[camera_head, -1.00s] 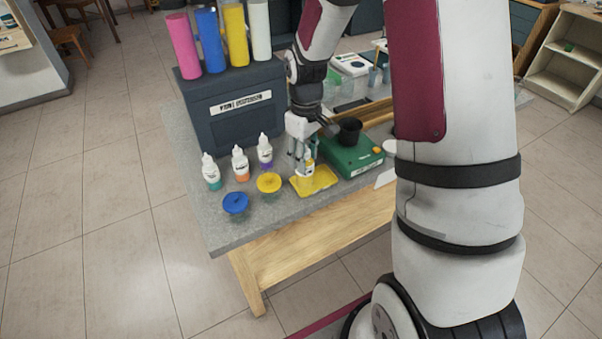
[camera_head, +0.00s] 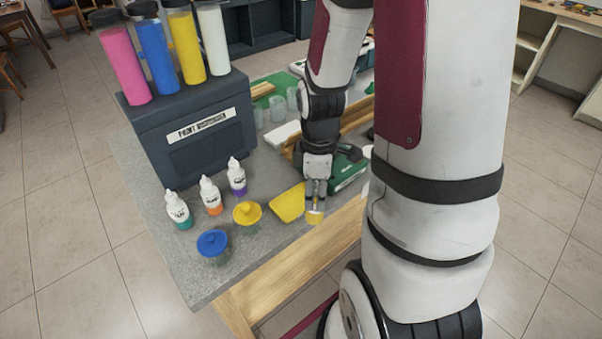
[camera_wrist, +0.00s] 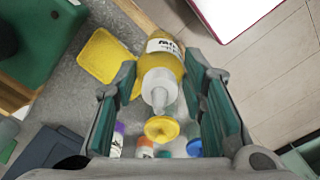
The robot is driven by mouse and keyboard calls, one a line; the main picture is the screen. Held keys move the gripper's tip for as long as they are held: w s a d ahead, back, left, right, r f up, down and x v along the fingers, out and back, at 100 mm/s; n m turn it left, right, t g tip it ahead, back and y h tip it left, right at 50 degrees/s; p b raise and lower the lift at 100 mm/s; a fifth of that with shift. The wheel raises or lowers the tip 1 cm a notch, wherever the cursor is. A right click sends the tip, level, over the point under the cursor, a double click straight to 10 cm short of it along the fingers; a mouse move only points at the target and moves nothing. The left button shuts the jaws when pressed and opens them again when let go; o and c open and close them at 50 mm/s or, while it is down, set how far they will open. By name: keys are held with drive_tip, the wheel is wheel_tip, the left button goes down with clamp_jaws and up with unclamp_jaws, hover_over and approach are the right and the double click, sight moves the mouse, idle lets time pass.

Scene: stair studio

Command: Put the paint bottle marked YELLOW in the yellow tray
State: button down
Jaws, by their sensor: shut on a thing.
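My gripper (camera_head: 316,188) is shut on the yellow paint bottle (camera_head: 315,217), which hangs below it by the table's front edge. In the wrist view the bottle (camera_wrist: 163,70) lies between the fingers, its pale nozzle toward the camera. Its white label has dark letters, partly hidden and too small to read surely. The yellow tray (camera_head: 289,203) lies empty on the grey table, just left of the bottle in the head view. The tray (camera_wrist: 104,56) also shows left of the bottle in the wrist view. The bottle is beside the tray, not over its middle.
A yellow-lidded pot (camera_head: 247,213) and a blue-lidded pot (camera_head: 212,243) stand left of the tray. Several small white dropper bottles (camera_head: 210,196) stand behind them. A green box (camera_head: 347,168) is right of my gripper. A dark bin (camera_head: 190,130) carries several tall paint tubes.

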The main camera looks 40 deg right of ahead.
drive_tip(key=w+d+f, duration=0.4)
drive_tip(key=w+d, duration=0.1)
drive_tip(key=w, duration=0.4)
drive_tip(key=shift+w+f+p, duration=0.2)
drive_tip(key=shift+w+p, duration=0.1)
drive_tip(key=shift+w, duration=0.1)
drive_tip(key=shift+f, duration=0.1)
drive_tip(key=c, duration=1)
unclamp_jaws()
